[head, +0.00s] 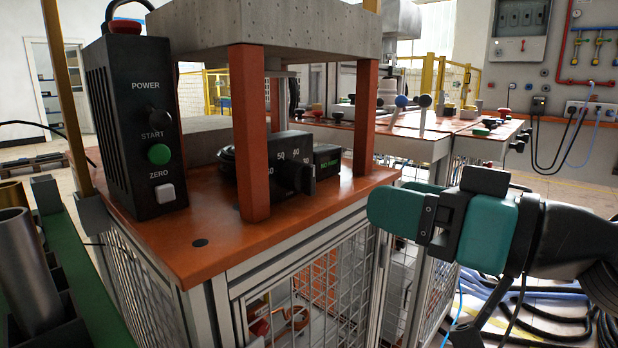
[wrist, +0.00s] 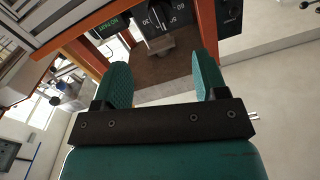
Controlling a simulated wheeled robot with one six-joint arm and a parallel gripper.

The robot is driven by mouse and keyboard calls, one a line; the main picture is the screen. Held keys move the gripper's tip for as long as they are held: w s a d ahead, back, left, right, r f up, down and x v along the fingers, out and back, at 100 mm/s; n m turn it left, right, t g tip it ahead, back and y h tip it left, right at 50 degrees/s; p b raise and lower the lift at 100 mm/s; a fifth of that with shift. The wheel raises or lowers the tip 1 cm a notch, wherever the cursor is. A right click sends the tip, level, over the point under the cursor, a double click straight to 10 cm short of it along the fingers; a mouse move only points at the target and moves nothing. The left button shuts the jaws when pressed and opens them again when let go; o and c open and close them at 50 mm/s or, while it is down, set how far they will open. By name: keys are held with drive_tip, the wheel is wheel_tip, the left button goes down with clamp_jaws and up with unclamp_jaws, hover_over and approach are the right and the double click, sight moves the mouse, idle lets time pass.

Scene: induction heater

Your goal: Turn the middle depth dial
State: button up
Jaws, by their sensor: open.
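The depth dial (head: 293,178) is a black knob on a dark block with numbers such as 40, 50 and 60, sitting on the orange tabletop between the orange posts. It is partly hidden by the front post in the head view. In the wrist view the dial (wrist: 158,18) is upside down at the top edge, beyond the fingertips and partly cut off. My gripper (head: 395,208) has teal fingers and is to the right of the dial, apart from it. In the wrist view my gripper (wrist: 163,62) is open, with nothing between the fingers.
A black control box (head: 140,125) with POWER, START and ZERO controls stands at the table's left. Orange posts (head: 254,135) hold a grey slab (head: 265,22) above the dial. A small green-lit display (head: 327,163) is beside the dial. Other machine tables (head: 420,148) stand behind.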

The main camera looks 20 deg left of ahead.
sight(315, 180)
drive_tip(key=p+x, duration=0.1)
drive_tip(key=x, duration=1.1)
drive_tip(key=shift+a, duration=0.1)
drive_tip(key=shift+c, duration=0.5)
drive_tip(key=c, duration=0.8)
drive_tip(key=shift+f, duration=0.1)
drive_tip(key=shift+b, duration=0.3)
drive_tip(key=n+b, duration=0.2)
drive_tip(key=b, duration=0.1)
drive_tip(key=shift+f+n, duration=0.15)
drive_tip(key=shift+n, duration=0.15)
drive_tip(key=shift+n+b, duration=1.6)
drive_tip(key=shift+b, duration=0.05)
drive_tip(key=shift+r, duration=0.2)
